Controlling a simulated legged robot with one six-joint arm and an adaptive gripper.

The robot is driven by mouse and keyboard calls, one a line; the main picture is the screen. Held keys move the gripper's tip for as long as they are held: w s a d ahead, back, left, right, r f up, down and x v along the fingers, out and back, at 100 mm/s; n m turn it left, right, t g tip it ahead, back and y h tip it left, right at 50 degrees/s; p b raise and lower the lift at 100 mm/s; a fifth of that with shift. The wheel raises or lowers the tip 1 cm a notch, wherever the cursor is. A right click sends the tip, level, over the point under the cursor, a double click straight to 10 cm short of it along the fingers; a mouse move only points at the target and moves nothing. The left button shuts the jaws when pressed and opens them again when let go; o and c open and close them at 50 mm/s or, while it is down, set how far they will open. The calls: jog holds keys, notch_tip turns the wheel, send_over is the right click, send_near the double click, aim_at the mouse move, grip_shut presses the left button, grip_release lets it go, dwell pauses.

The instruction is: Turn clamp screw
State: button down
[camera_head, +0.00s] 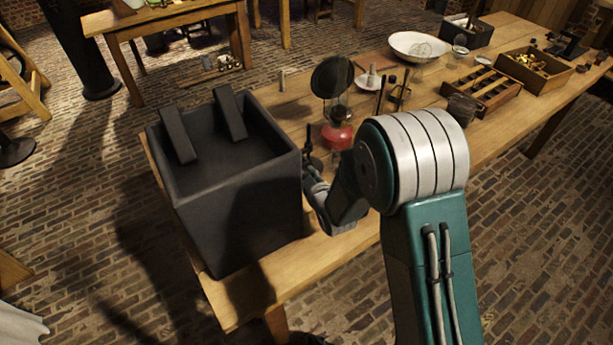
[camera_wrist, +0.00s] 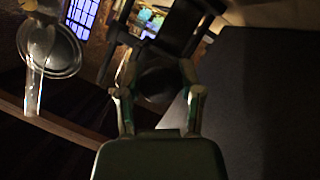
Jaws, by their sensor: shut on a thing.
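My gripper (camera_wrist: 158,78) is beside the jar's right wall. In the wrist view its two fingers are closed on a dark rounded piece, which looks like the clamp screw (camera_wrist: 158,88). A dark bracket-like clamp body (camera_wrist: 178,38) shows just beyond it. In the head view my gripper (camera_head: 312,170) is low at the jar's right side, partly hidden by my arm. The screw's thread and exact turn are too dark to tell.
A red-based lamp (camera_head: 338,137) with a round dark disc stands close behind my arm. A white bowl (camera_head: 420,47), a wooden rack (camera_head: 486,90) and a wooden box (camera_head: 534,72) are farther along the table (camera_head: 262,276). Glassware (camera_wrist: 48,58) shows at left in the wrist view.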

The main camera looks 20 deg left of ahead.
aim_at(305, 173)
jog(key=shift+a+n+t, duration=0.1)
jog(key=shift+n+t, duration=0.3)
jog(key=shift+n, duration=0.6)
jog(key=shift+h, duration=0.3)
jog(key=shift+s, duration=0.1)
jog(key=shift+c, duration=1.2)
grip_release()
jog(key=shift+a, duration=0.1)
jog(key=shift+r, duration=0.25)
notch_tip(305, 173, up, 9)
jog(key=shift+r, duration=0.15)
